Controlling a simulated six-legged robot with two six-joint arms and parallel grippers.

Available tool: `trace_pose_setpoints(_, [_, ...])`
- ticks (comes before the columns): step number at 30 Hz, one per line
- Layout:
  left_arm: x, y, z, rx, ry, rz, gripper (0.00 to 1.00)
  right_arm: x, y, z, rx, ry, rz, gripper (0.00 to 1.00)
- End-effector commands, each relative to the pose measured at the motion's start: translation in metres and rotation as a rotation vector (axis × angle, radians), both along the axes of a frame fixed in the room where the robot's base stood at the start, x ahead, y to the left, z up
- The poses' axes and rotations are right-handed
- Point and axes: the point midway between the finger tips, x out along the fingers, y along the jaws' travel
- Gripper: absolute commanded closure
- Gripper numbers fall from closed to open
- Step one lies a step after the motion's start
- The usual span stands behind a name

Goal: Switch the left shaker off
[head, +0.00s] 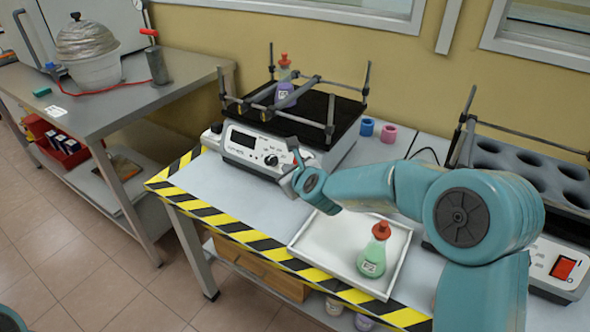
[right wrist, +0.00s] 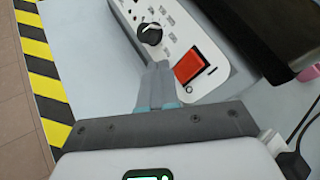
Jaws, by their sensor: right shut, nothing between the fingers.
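The left shaker (head: 240,140) stands on the bench with a white front panel, a display, a dark knob (right wrist: 149,34) and a black platform on top. A flask with purple liquid and a red stopper (head: 285,88) stands within the bars of its platform. In the right wrist view its red rocker switch (right wrist: 195,68) is on the panel, right of the knob. My right gripper (head: 296,165) is shut and empty, in front of the panel's right part. In the right wrist view its fingertips (right wrist: 158,68) are just left of the switch; contact cannot be told. My left gripper is out of view.
A white tray (head: 308,243) with a green flask (head: 373,252) lies in front, below my right arm. A second shaker (head: 548,262) with a red switch stands at right. Blue (head: 367,126) and pink (head: 389,133) rings lie behind. Striped tape marks the bench edge.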

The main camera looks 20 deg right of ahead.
Motion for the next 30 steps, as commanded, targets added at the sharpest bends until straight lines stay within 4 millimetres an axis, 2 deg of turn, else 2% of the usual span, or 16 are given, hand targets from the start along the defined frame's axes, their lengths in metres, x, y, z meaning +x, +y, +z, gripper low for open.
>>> trace_pose_setpoints(1, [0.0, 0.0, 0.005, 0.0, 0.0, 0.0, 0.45, -0.003, 0.004, 0.007, 0.001, -0.001, 0.001, 1.0])
trace_pose_setpoints(12, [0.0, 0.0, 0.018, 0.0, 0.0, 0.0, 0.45, -0.02, 0.026, 0.025, 0.001, -0.001, 0.001, 1.0])
trace_pose_setpoints(30, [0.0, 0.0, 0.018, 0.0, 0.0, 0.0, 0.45, -0.022, 0.028, 0.025, 0.0, 0.0, 0.0, 1.0])
